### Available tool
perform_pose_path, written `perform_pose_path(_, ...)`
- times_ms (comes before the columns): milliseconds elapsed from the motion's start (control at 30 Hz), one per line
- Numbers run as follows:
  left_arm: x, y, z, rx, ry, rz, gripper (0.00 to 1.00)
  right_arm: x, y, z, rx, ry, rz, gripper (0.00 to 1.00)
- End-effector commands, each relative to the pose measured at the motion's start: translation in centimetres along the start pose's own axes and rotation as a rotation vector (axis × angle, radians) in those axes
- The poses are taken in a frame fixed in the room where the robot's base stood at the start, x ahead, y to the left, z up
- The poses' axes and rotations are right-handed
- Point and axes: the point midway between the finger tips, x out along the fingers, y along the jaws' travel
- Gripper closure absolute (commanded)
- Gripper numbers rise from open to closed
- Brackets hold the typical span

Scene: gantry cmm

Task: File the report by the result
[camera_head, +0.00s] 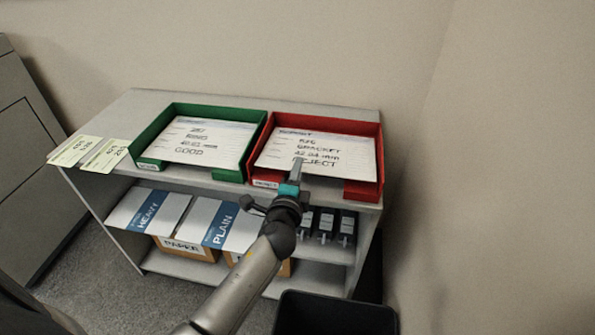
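A red tray (362,189) sits at the right of the shelf top. A report sheet (318,150) lies in it, with handwriting that reads about "BRACKET 42.24 mm REJECT". A green tray (176,109) stands to its left and holds another sheet (208,143) marked "GOOD". My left gripper (296,172) is at the front edge of the red tray, its tip over the lower part of the REJECT sheet and hiding some of it. Its fingers look like one narrow grey shape, so I cannot tell their gap or whether they touch the sheet. My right gripper is out of view.
Pale yellow cards (107,154) lie at the shelf top's left end. The lower shelf holds packs labelled HEAVY (150,211) and PLAIN (217,224), and dark binders (325,227). A black bin (335,312) stands in front. A grey cabinet (30,160) is at left.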

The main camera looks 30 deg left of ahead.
Motion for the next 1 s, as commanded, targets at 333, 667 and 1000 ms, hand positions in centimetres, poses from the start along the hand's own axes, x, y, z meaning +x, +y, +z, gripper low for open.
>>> perform_pose_path(333, 0.0, 0.0, 0.0, 0.0, 0.0, 0.0, 0.61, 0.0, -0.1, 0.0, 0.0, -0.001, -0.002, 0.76)
perform_pose_path(667, 0.0, 0.0, 0.0, 0.0, 0.0, 0.0, 0.34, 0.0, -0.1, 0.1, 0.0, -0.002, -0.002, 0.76)
perform_pose_path(1000, -1.1, 0.1, 0.0, 0.0, 0.001, 0.002, 0.34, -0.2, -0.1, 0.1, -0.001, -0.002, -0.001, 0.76)
